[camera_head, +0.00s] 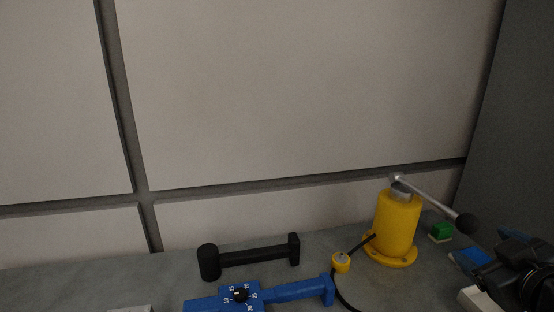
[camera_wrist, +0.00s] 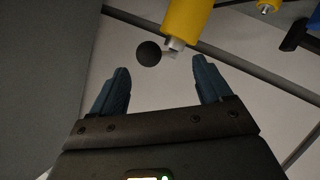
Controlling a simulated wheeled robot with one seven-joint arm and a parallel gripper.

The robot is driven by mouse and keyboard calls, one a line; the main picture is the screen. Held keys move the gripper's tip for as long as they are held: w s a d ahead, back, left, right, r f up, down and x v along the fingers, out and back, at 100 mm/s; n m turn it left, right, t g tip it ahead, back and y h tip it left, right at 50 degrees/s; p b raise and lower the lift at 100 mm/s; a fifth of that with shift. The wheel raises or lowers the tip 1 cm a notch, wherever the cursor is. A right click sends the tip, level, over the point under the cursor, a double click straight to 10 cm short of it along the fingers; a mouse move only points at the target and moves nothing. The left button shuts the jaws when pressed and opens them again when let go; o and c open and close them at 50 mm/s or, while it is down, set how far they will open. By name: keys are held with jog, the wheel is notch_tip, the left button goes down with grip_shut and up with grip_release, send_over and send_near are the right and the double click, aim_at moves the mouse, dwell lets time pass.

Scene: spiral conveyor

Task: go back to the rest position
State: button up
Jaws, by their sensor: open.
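My gripper (camera_wrist: 163,84) shows in the wrist view with its two blue-grey fingers spread wide apart and nothing between them.
A black handle-shaped bar (camera_head: 250,257) and a blue tool with a numbered dial (camera_head: 240,294) lie on the grey surface (camera_head: 150,275). A small yellow piece (camera_head: 341,262) with a black cable and a green block (camera_head: 440,231) are near the cylinder. A panelled wall stands behind.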

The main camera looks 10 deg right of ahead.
jog(key=s+a+f, duration=0.3)
jog(key=s+a, duration=0.1)
jog(key=s+a+f+m+y, duration=0.1)
jog(key=s+a+f, duration=0.3)
jog(key=s+a+f+y, duration=0.1)
jog(key=s+a+f, duration=0.3)
jog(key=shift+s+a+f+t, duration=0.1)
jog(key=shift+s+a+t, duration=0.2)
jog(key=shift+s+t, duration=0.1)
jog(key=s+a+y, duration=0.1)
jog(key=s+a, duration=0.2)
jog(key=s, duration=0.6)
jog(key=s+a+r+m+y, duration=0.1)
jog(key=s+a+y, duration=0.1)
jog(key=s, duration=0.6)
jog(key=shift+s+a+t, duration=0.4)
jog(key=shift+a, duration=0.35)
